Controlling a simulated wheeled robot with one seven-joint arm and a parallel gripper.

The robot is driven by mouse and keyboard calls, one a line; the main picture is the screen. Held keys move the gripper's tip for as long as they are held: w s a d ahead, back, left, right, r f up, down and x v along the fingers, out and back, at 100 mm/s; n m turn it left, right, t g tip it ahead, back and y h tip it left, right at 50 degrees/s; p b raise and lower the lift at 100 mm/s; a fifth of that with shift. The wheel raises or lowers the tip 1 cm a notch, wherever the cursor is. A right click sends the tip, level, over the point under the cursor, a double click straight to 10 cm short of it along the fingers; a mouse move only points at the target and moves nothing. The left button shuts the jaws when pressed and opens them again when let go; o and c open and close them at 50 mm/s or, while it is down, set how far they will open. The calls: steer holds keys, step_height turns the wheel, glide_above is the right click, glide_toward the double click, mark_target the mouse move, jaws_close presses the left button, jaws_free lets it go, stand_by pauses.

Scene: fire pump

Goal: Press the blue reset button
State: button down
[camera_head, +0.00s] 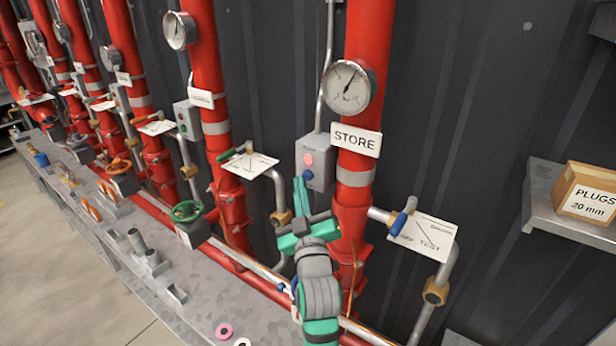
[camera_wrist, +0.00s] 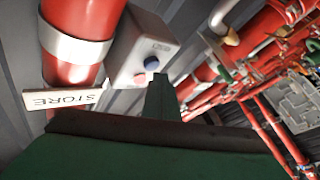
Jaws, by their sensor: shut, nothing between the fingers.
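The blue button (camera_head: 308,175) is on the lower front of a grey control box (camera_head: 321,150), below a pink-red button (camera_head: 308,159). The box is mounted beside the red pipe with the STORE label (camera_head: 355,139). My gripper (camera_head: 300,184) is shut and empty, with its fingertips just in front of the blue button in the head view. In the wrist view the fingertips (camera_wrist: 158,78) point at the box face, close below the blue button (camera_wrist: 151,63); the red button (camera_wrist: 140,78) is beside them. I cannot tell whether they touch the blue button.
A pressure gauge (camera_head: 346,87) is on the STORE pipe. A blue-handled valve with a white tag (camera_head: 424,236) juts out at the right, and another tag (camera_head: 251,164) is at the left. A grey bench (camera_head: 190,285) with fittings runs below. A PLUGS box (camera_head: 588,194) sits on a shelf.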

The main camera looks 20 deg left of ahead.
steer(key=shift+w, duration=0.2)
steer(key=shift+a, duration=0.1)
steer(key=shift+w+d, duration=0.35)
steer(key=shift+w, duration=0.2)
stand_by(0.7)
steer(key=shift+s+a, duration=0.25)
steer(key=shift+s, duration=0.25)
steer(key=shift+s+a, duration=0.25)
steer(key=shift+s, duration=0.25)
